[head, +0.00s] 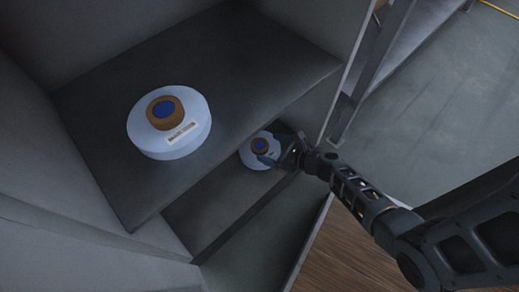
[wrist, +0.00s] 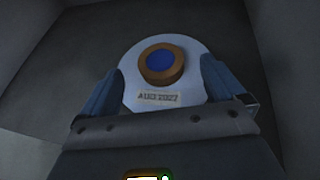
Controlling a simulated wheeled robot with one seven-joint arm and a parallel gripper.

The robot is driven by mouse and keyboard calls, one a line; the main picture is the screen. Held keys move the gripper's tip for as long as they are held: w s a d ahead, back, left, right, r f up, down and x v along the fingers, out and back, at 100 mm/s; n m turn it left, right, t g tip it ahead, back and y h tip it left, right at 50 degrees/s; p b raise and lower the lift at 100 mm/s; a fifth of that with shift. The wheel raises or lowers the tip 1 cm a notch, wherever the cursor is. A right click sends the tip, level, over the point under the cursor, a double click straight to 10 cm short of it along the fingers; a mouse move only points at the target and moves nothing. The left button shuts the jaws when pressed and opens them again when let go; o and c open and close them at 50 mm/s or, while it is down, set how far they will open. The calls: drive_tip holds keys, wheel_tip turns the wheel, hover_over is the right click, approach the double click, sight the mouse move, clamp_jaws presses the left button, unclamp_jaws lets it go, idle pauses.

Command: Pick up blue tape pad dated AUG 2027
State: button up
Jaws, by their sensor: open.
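The tape pad dated AUG 2027 (wrist: 160,92) is a pale disc with a brown ring and a blue centre, its label facing me in the wrist view. In the head view the same pad (head: 250,158) lies on the lower shelf, partly hidden by my gripper. My gripper (head: 279,149) is open over its right side. In the wrist view the two blue fingers of my gripper (wrist: 160,85) stand on either side of the pad. I cannot tell whether they touch it.
A second, similar pad (head: 170,138) with a label too small to read lies on the upper shelf (head: 230,60). That shelf's front edge overhangs the lower shelf (head: 195,215). The cabinet's side wall and a metal post (head: 372,70) stand to the right.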

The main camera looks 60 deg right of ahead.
sight(258, 144)
drive_tip(key=b+x, duration=0.1)
drive_tip(key=x, duration=0.3)
drive_tip(key=shift+w+f+b, duration=0.1)
drive_tip(key=shift+w+b, duration=0.15)
drive_tip(key=shift+b, duration=0.15)
drive_tip(key=shift+c, duration=0.2)
drive_tip(key=c, duration=1.3)
